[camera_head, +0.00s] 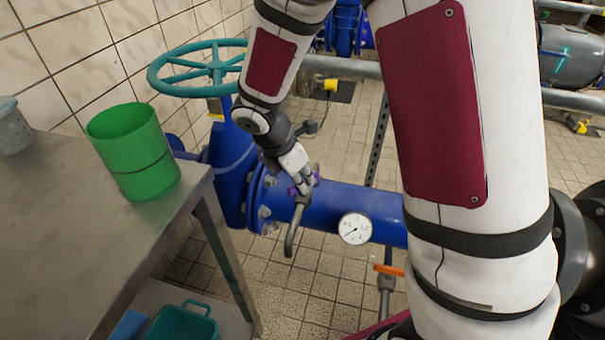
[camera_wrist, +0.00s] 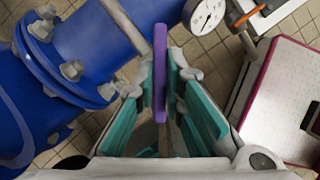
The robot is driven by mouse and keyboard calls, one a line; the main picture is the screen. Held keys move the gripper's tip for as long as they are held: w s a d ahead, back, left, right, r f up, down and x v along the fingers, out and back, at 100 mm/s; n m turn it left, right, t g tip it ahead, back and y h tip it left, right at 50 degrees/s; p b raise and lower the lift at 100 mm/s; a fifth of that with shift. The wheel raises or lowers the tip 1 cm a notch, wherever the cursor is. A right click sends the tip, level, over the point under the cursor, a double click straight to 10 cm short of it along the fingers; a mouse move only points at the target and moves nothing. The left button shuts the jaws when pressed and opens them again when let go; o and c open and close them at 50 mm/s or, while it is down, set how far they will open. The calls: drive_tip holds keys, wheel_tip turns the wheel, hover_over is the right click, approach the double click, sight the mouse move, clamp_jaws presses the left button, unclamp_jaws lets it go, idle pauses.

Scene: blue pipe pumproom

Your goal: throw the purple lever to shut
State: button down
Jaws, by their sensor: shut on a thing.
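The purple lever (camera_wrist: 159,75) stands upright in the wrist view, between the two teal-padded fingers of my gripper (camera_wrist: 159,85). The fingers are closed on it from both sides. In the head view only small purple bits of the lever (camera_head: 292,191) show around my gripper (camera_head: 303,184), which hides the rest. The lever sits at a grey bent pipe (camera_head: 292,232) in front of the large blue pipe (camera_head: 335,203). The exact angle of the lever to its pipe is hard to tell.
A white gauge (camera_head: 355,228) and an orange handle (camera_head: 389,270) are right of the lever. A teal handwheel (camera_head: 200,68) rises behind it. A metal table (camera_head: 75,235) with a green bucket (camera_head: 133,150) stands at left. A blue flange with bolts (camera_wrist: 60,50) is close by.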

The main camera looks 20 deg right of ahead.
drive_tip(key=m+g+p, duration=0.2)
drive_tip(key=m+p, duration=0.1)
drive_tip(key=m, duration=0.2)
drive_tip(key=shift+w+r+m+p, duration=0.1)
drive_tip(key=shift+m+p, duration=0.2)
drive_tip(key=m+g+p, duration=0.1)
drive_tip(key=m, duration=0.1)
drive_tip(key=m+g+p, duration=0.1)
drive_tip(key=m, duration=0.2)
drive_tip(key=shift+w+y, duration=0.1)
drive_tip(key=shift+y, duration=0.2)
drive_tip(key=shift+p, duration=0.35)
drive_tip(key=c, duration=1.7)
unclamp_jaws()
drive_tip(key=v, duration=1.1)
drive_tip(key=shift+w+r, duration=0.25)
drive_tip(key=shift+r, duration=0.15)
